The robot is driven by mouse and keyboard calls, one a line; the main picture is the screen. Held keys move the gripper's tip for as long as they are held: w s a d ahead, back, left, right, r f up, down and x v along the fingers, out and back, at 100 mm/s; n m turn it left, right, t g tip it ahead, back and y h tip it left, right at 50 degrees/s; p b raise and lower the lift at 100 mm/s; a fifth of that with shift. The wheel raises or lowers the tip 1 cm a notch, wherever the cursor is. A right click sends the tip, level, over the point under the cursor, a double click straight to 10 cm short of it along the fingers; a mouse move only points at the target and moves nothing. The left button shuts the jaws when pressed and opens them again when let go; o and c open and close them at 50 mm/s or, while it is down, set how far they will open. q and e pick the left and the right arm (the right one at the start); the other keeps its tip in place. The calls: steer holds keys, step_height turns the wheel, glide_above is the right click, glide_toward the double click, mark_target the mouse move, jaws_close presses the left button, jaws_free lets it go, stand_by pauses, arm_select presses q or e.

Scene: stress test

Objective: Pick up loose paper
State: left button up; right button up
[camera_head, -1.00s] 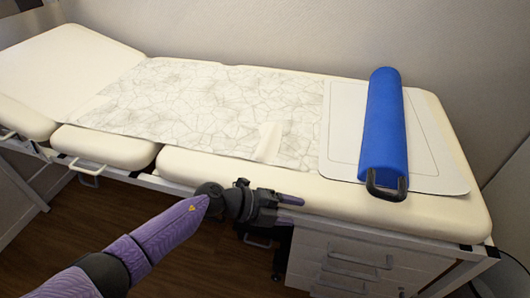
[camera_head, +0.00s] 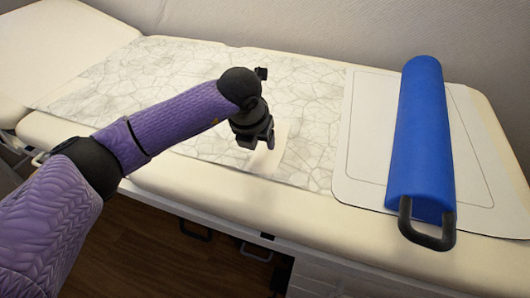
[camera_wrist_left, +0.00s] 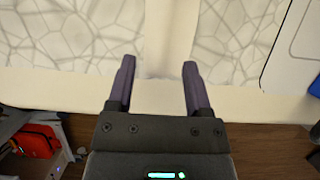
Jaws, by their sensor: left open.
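A long paper sheet with a grey crackle pattern (camera_head: 190,75) lies over the cream couch top. A plain pale flap of it (camera_head: 268,160) shows near the front edge, partly hidden behind my left gripper (camera_head: 256,143). In the left wrist view, the plain strip (camera_wrist_left: 168,35) runs between two patterned parts of the paper. My left gripper also shows there (camera_wrist_left: 158,72), open and empty, its two fingers apart on either side of the strip's near end. I cannot tell whether the fingers touch the paper. My right gripper is not in view.
A blue bolster (camera_head: 421,140) with a dark handle lies on a white outlined pad (camera_head: 365,150) at the right of the couch (camera_head: 230,200). A wall stands behind. In the left wrist view, a red object (camera_wrist_left: 38,140) shows below at the left.

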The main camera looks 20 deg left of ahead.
mark_target(262, 150)
arm_select(q)
steer(key=b+x, duration=0.3)
steer(key=x, duration=0.2)
steer(key=shift+w+f+b, duration=0.15)
steer(key=shift+f+b, duration=0.15)
steer(key=shift+r, duration=0.2)
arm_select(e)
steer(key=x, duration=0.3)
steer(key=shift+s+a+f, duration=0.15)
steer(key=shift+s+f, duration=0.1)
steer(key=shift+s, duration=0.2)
arm_select(q)
steer(key=shift+f, duration=0.15)
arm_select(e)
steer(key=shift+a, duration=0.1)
arm_select(q)
steer(key=shift+c, duration=0.5)
jaws_close()
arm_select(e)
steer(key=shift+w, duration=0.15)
